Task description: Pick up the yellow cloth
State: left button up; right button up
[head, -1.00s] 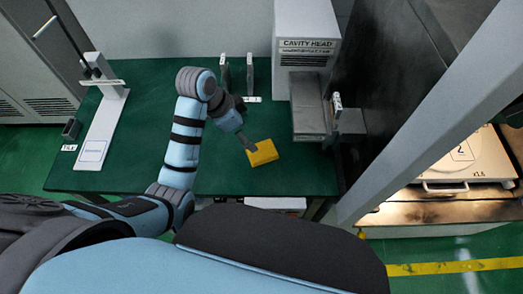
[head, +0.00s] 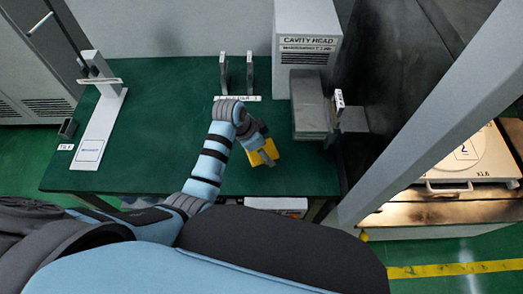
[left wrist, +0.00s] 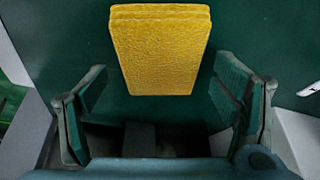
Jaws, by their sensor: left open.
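The yellow cloth (head: 262,153) lies on the green tabletop as a thick folded block, partly covered by my left gripper (head: 268,161) in the head view. In the left wrist view the cloth (left wrist: 160,50) shows its textured top, ahead of and centred between the two fingers. My left gripper (left wrist: 160,100) is open and empty, with one finger on each side of the cloth's near end. I cannot tell its exact height above the table. My right gripper is not in view.
The green table (head: 130,165) is clear to the left of my arm. A white CAVITY HEAD unit (head: 308,45) stands behind the cloth, with a grey block (head: 312,120) before it. Two upright plates (head: 237,75) stand at the back. A white stand (head: 98,130) is at left.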

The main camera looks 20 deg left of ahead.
pick_arm(q)
jog(key=shift+f, duration=0.2)
dwell(0.3)
jog(key=shift+c, duration=0.2)
jog(key=shift+s, duration=0.15)
jog(key=c, duration=1)
jog(key=shift+c, duration=0.2)
